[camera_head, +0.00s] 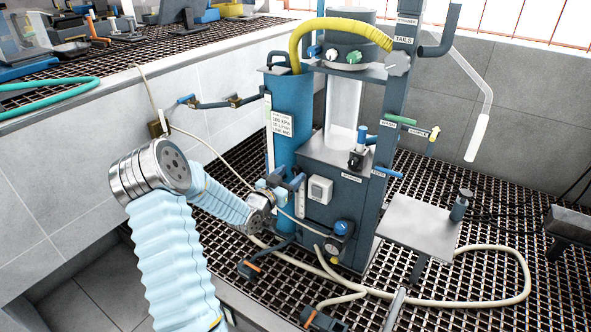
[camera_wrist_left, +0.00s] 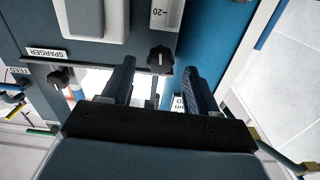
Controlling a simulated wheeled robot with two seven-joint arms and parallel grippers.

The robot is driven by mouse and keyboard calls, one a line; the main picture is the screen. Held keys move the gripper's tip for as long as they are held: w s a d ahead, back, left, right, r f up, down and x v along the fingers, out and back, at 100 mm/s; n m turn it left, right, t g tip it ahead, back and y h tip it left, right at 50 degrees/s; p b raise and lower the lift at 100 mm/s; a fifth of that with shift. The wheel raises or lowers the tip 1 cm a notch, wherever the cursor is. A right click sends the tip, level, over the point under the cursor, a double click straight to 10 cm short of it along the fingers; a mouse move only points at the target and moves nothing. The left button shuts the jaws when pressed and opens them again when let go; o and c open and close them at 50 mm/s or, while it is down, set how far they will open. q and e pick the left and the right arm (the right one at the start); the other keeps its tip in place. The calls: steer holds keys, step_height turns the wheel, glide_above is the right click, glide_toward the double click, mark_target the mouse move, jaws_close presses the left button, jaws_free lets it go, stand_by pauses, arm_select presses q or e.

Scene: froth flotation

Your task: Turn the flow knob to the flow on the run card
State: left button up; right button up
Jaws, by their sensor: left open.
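The flow knob (camera_wrist_left: 160,58) is a black scalloped knob with a white pointer line, below a scale marked 20 in the left wrist view. My left gripper (camera_wrist_left: 159,74) is open, with one finger on each side of the knob's line and the knob just past the fingertips. I cannot tell whether they touch. In the head view my left gripper (camera_head: 286,184) is at the front of the blue column, and the knob is hidden. A white card (camera_head: 283,122) on the column has small print, with kPa and L/min lines partly legible. My right gripper is out of view.
A second black knob (camera_wrist_left: 58,78) sits near the SPARGER label (camera_wrist_left: 46,52). A pale hose (camera_head: 480,302) loops over the grating. A small grey table (camera_head: 422,226) stands right.

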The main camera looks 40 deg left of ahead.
mark_target(295, 171)
arm_select(q)
steer(key=shift+w+a, duration=0.2)
steer(key=shift+w, duration=1.3)
